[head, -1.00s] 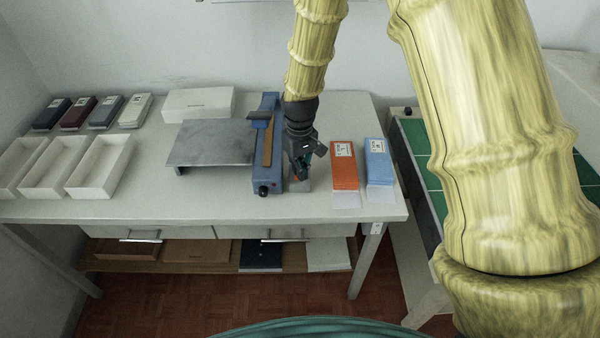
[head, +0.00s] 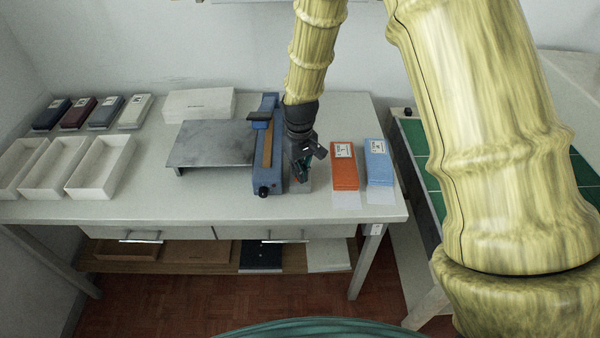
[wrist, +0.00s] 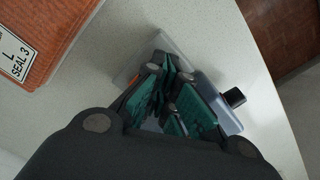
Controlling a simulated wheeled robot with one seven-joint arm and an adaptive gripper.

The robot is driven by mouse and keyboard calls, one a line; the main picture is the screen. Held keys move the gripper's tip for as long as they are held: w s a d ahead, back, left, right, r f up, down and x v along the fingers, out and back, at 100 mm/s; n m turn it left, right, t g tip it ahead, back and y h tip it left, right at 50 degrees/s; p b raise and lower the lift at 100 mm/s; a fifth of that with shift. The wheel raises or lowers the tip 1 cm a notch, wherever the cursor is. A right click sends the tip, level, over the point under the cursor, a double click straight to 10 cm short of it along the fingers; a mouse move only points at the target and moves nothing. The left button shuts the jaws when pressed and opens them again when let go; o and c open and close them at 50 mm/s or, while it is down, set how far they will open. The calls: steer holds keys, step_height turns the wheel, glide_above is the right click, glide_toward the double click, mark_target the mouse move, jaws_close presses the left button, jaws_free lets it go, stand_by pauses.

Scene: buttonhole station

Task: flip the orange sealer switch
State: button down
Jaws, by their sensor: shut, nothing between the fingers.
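The blue sealer (head: 267,172) stands on the table, with a long bar and a black knob at its front end. A small grey box (head: 299,187) sits just right of it and also shows in the wrist view (wrist: 181,42). A small orange piece (wrist: 134,79), which looks like the switch, shows beside my fingers in the wrist view; most of it is hidden. My gripper (head: 303,180) is shut and empty, pointing down at the grey box. Its teal-padded fingers (wrist: 170,72) are at or just above the box; I cannot tell whether they touch the switch.
An orange packet (head: 345,174) and a blue packet (head: 379,170) lie right of my gripper. A metal plate (head: 212,143) is left of the sealer. White trays (head: 97,166) and several small boxes fill the left side. The table's front edge is close.

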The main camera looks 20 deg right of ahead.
steer(key=shift+r+p, duration=2.6)
steer(key=shift+r, duration=0.8)
steer(key=shift+f, duration=0.1)
